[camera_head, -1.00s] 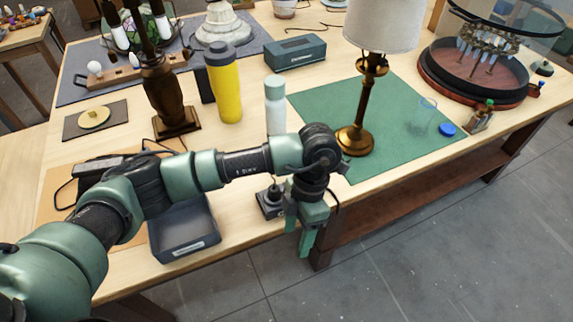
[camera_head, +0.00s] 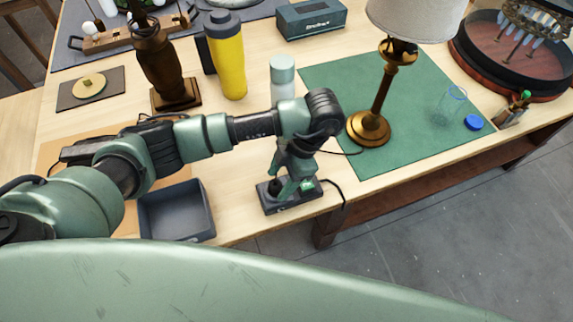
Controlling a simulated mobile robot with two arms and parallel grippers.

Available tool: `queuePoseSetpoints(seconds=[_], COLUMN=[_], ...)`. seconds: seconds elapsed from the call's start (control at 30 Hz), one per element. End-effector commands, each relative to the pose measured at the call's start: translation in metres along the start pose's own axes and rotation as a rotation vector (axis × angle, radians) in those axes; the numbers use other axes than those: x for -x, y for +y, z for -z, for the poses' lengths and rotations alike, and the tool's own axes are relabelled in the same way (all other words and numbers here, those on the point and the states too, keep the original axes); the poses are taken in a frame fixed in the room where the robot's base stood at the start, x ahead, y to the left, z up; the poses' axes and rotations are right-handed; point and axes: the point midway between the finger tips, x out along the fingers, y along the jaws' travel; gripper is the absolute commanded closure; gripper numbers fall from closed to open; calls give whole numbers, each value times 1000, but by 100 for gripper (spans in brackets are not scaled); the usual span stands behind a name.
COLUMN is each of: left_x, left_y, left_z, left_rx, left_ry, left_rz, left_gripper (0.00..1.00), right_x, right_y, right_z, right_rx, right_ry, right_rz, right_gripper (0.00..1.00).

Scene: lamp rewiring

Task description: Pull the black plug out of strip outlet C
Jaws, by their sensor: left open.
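The dark power strip (camera_head: 291,206) lies near the table's front edge, with a cord leaving its right end. A black plug (camera_head: 273,188) stands upright in the strip, toward its left end. Outlet letters are too small to read. My left gripper (camera_head: 294,188) is open and points down over the strip. Its green fingers are just right of the black plug in the picture. I cannot tell whether they touch it. The gripper hides the middle of the strip. My right gripper is not in view.
A grey tray (camera_head: 177,213) lies left of the strip. A white bottle (camera_head: 282,80) and yellow bottle (camera_head: 226,60) stand behind my arm. A brass lamp (camera_head: 369,127) stands on a green mat (camera_head: 420,120). A large green part of mine fills the bottom.

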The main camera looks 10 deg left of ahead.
Motion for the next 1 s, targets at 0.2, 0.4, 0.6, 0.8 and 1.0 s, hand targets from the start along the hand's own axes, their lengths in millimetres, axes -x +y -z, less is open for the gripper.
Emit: queuePoseSetpoints(seconds=[0.2,0.4,0.6,0.8,1.0], left_x=[-21,-25,-25,-25,-25], left_y=[1,1,1,1,1], left_z=[0,0,0,0,0], left_rx=[2,0,1,1,1], left_ry=[0,-1,-1,-1,-1], left_rz=[1,-1,-1,-1,-1], left_gripper=[44,44,63,44,44], right_x=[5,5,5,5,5], right_y=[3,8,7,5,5], right_z=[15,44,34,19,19], right_rx=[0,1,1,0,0], right_ry=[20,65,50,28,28], right_rz=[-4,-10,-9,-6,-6], right_gripper=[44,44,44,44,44])
